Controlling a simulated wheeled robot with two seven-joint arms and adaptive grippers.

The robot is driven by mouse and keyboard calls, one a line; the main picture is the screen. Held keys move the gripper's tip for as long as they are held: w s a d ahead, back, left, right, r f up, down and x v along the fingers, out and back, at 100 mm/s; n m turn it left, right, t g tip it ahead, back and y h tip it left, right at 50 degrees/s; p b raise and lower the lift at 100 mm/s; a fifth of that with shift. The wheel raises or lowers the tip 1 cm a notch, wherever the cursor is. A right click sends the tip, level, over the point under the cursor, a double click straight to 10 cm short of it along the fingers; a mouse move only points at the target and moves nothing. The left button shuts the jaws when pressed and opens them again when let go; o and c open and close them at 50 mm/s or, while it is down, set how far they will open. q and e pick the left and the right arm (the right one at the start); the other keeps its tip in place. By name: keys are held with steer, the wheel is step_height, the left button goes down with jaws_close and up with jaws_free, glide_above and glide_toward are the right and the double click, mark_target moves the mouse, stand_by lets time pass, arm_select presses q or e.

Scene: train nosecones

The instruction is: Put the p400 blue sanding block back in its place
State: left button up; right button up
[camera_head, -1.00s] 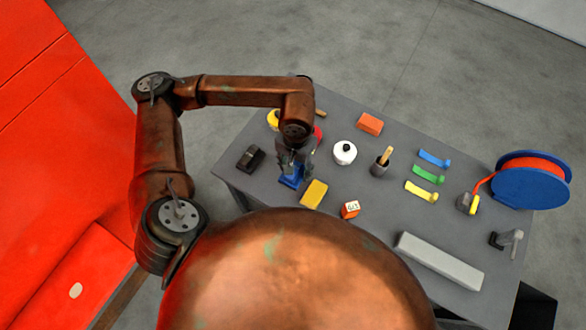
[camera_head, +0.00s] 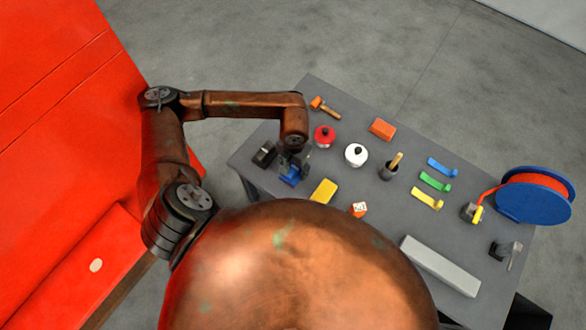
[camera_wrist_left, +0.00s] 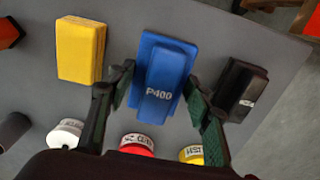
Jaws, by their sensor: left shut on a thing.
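The p400 blue sanding block (camera_head: 291,174) is at the left part of the grey table. In the left wrist view the blue block (camera_wrist_left: 164,72) shows its P400 label. My left gripper (camera_wrist_left: 161,80) is shut on it, with a finger at each side of its labelled end. In the head view my left gripper (camera_head: 292,163) covers part of the block. I cannot tell whether the block touches the table. A yellow block (camera_wrist_left: 81,50) lies on one side of it and a black block (camera_wrist_left: 241,90) on the other. My right gripper is out of view.
Red (camera_head: 325,134) and white (camera_head: 356,154) containers stand near the gripper; a yellow one (camera_wrist_left: 192,154) shows in the wrist view.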

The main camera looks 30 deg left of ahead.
mark_target(294, 170)
arm_select(q)
steer(key=shift+w+a+f, duration=0.45)
steer(key=shift+f, duration=0.3)
step_height(294, 170, down, 3)
steer(key=shift+w+a+f+p, duration=0.1)
steer(key=shift+w+f+p, duration=0.1)
steer(key=shift+p, duration=0.55)
steer(key=shift+f+b, duration=0.2)
steer(key=shift+b, duration=0.1)
steer(key=o, duration=1.2)
steer(key=shift+r, duration=0.1)
steer(key=shift+r+p, duration=0.3)
steer(key=shift+r, duration=0.05)
step_height(294, 170, up, 10)
steer(key=shift+s+r+b, duration=0.1)
steer(key=shift+r+b, duration=0.1)
steer(key=shift+b, duration=0.95)
steer(key=shift+r, duration=0.6)
